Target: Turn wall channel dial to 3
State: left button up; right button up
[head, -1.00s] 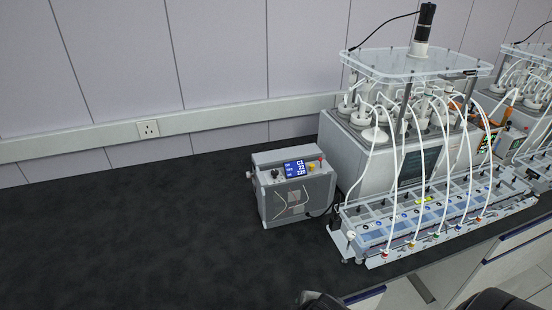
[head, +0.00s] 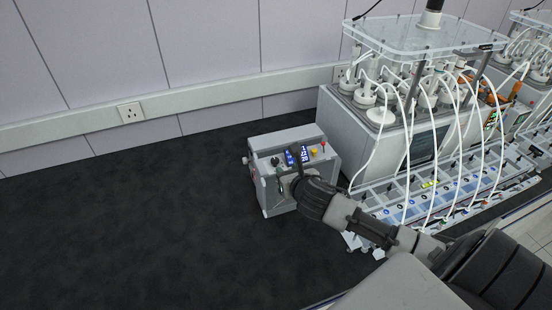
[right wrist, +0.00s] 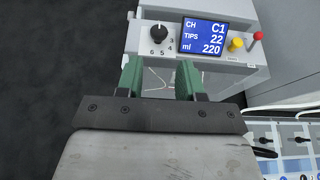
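The black dial (right wrist: 158,33) sits on top of a grey control box (head: 262,160), left of its blue screen (right wrist: 203,37). The screen reads CH C1, TIPS 22, ml 220. The numerals 3, 4, 5 and 6 show around the dial's lower right side; I cannot tell its pointer position for sure. The dial also shows small in the head view (head: 276,161). My right gripper (right wrist: 160,78) has its green fingers apart with nothing between them, over the box's near side, below the dial and not touching it. My left gripper is not in view.
A yellow knob (right wrist: 236,45) and a red knob (right wrist: 257,37) stand right of the screen. The reactor unit (head: 362,145) with white tubes and a long tray rack (head: 372,198) stand to the right. The dark bench (head: 130,225) is clear on the left.

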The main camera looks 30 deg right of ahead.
aim_at(275, 161)
jog(key=p+x, duration=0.1)
jog(key=x, duration=0.7)
jog(key=shift+w+f, duration=0.15)
jog(key=shift+w, duration=0.25)
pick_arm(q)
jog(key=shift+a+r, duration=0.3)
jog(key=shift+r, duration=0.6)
pick_arm(e)
jog(key=shift+w+d+f, duration=0.1)
jog(key=shift+w+f, duration=0.1)
jog(key=shift+w, duration=0.05)
jog(key=c, duration=0.6)
pick_arm(q)
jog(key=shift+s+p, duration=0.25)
jog(key=shift+p, duration=0.05)
pick_arm(e)
jog(key=shift+m, duration=0.3)
